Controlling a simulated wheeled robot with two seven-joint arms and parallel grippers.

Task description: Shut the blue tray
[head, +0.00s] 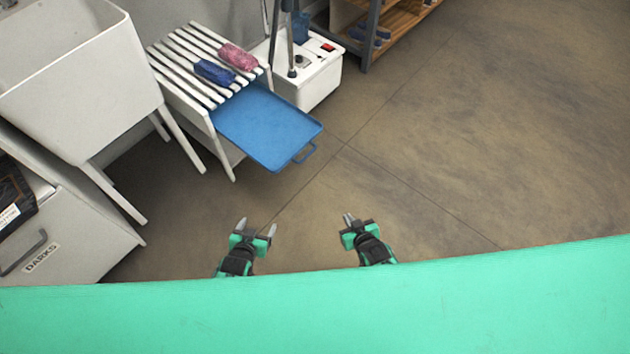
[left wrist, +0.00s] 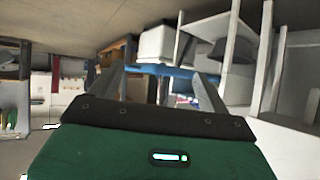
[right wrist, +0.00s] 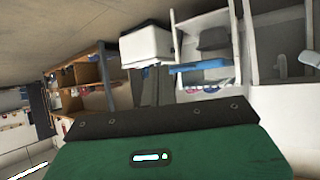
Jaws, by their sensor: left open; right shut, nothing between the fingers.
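The blue tray (head: 268,128) is pulled out from under the white slatted rack (head: 190,75), with its loop handle (head: 305,153) at the front right corner. In the left wrist view the tray (left wrist: 160,71) shows as a blue strip beyond the fingers. A blue strip of it also shows in the right wrist view (right wrist: 198,66). My left gripper (head: 257,226) is open and empty, in front of the tray and apart from it. My right gripper (head: 348,219) is shut and empty, to the right of the left one and also apart from the tray.
A blue roll (head: 214,72) and a pink roll (head: 238,57) lie on the slats. A white basin (head: 80,80) and a cabinet labelled DARKS (head: 75,240) stand at left. A white machine (head: 310,75) stands behind the tray. The floor at right is clear.

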